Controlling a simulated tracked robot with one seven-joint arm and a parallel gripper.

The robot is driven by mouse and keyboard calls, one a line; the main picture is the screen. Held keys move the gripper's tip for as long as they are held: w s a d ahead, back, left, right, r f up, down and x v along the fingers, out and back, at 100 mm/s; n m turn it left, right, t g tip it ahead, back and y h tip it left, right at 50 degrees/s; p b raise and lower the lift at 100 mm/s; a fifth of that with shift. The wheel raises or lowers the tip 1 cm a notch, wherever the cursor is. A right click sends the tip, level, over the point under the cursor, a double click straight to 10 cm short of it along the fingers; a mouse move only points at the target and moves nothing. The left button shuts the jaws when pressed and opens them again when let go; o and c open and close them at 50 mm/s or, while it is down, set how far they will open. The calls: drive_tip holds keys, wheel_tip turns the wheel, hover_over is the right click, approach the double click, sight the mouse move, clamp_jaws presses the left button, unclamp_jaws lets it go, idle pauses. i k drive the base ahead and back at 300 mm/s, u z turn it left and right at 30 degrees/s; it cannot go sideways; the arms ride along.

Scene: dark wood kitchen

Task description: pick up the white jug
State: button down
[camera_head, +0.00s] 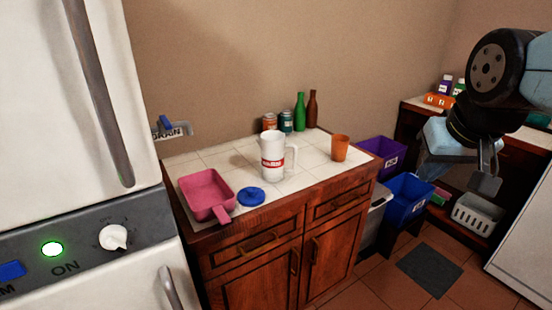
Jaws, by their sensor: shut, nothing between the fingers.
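The white jug (272,160) stands upright on the tiled counter top, near its middle. It has a red label band on its front and a handle on its right side. My gripper (487,182) hangs at the right of the view, well apart from the jug. It is shut with nothing held.
On the counter (309,178) are a pink pan (205,192), a blue ring-shaped item (251,197), an orange cup (340,148), cans (286,122) and bottles (300,112) behind. A white appliance (62,110) stands at left. Blue (408,200) and purple (382,155) bins stand right of the counter.

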sight(271, 144)
drive_tip(key=z, duration=0.55)
drive_tip(key=i, duration=0.15)
drive_tip(key=u, duration=2.95)
drive_tip(key=k, duration=1.4)
drive_tip(key=z, duration=1.1)
drive_tip(key=i, duration=0.7)
drive_tip(key=z, duration=0.1)
